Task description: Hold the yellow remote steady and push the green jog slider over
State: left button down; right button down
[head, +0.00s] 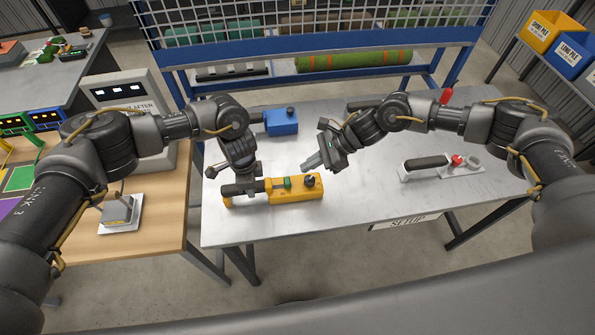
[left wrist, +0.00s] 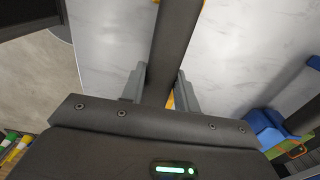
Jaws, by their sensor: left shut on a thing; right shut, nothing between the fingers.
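The yellow remote (head: 295,196) lies on the metal table near its front left. It has a black grip at its left end, a black knob on its right end and a green jog slider (head: 287,183) on top, left of the knob. My left gripper (head: 243,187) is shut on the remote's black grip. The left wrist view shows the dark grip (left wrist: 178,35) running between my left fingers (left wrist: 160,88), with a bit of yellow beside it. My right gripper (head: 310,164) is shut and empty, above and behind the slider, apart from it.
A blue box with a black knob (head: 281,122) stands behind the remote. A grey plate with a black handle and red knob (head: 440,166) lies at the table's right. A rack with turf rolls (head: 355,61) stands behind. The table's front right is clear.

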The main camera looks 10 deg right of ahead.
pick_arm(q)
jog(key=shift+a, duration=0.1)
pick_arm(e)
jog(key=shift+v, duration=1.25)
pick_arm(q)
jog(key=c, duration=1)
grip_release()
jog(key=shift+w, duration=0.15)
jog(key=shift+o, duration=0.2)
pick_arm(e)
jog(key=shift+w+f, duration=0.1)
jog(key=shift+w, duration=0.05)
pick_arm(q)
jog(key=shift+r, duration=0.15)
notch_tip(320, 180, up, 12)
jog(key=shift+f, duration=0.2)
